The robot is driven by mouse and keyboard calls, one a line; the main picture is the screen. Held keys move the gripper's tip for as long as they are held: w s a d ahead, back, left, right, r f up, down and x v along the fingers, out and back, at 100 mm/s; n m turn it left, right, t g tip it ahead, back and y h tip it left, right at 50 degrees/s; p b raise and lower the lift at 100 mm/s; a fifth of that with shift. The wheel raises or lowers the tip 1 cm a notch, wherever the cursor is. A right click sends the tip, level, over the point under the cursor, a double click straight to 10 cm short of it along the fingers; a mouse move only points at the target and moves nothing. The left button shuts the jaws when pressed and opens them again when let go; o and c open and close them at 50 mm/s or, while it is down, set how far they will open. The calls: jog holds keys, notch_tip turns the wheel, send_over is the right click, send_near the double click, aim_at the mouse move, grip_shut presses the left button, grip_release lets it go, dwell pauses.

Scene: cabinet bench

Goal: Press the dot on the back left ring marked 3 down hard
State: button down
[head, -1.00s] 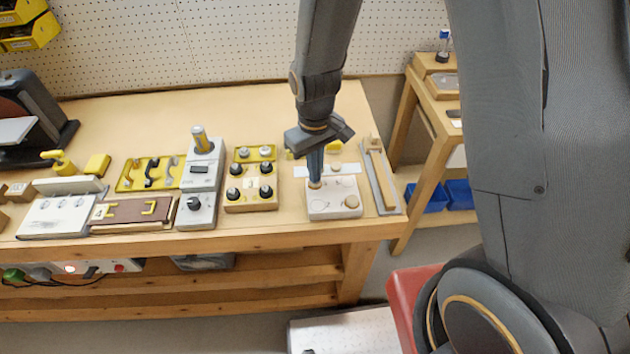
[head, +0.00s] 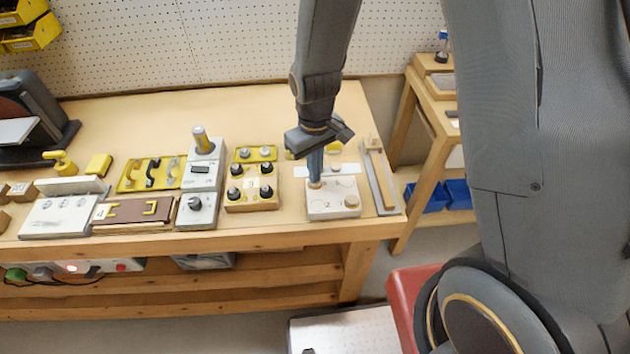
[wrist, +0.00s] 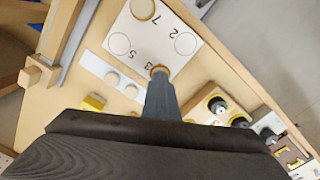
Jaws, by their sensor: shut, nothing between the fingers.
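The white board (head: 333,209) lies near the bench's right end; it also shows in the wrist view (wrist: 168,38). It carries printed rings marked 2, 3, 5 and 7. The ring marked 3 is at its back left, mostly hidden by my gripper (head: 315,185). My gripper points down with its fingers together and empty. In the wrist view its tip (wrist: 159,72) is at that ring, beside the number 3. A brownish edge of the dot (wrist: 159,67) shows at the tip; how far it is pressed I cannot tell. A wooden dot (wrist: 143,9) sits at the ring marked 7.
A wooden block with black knobs (head: 251,192) stands left of the board. A grey rail with a wooden bar (head: 379,175) lies to its right. A white strip with round spots (wrist: 113,76) and yellow pieces lie behind it. The bench's back area is clear.

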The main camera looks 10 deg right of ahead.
notch_tip(320, 180, up, 11)
jog(key=p, duration=0.8)
jog(key=shift+p, duration=0.3)
dwell(0.4)
jog(key=shift+d, duration=0.1)
dwell(0.3)
jog(key=s+d+m+t+b, duration=0.1)
jog(key=s+d+m+b, duration=0.4)
jog(key=d+b, duration=0.6)
jog(key=shift+s+d+r+m, duration=0.15)
jog(key=shift+s+d+m, duration=0.15)
jog(key=shift+s+d, duration=0.75)
jog(key=shift+s+a, duration=0.2)
jog(key=shift+a, duration=0.1)
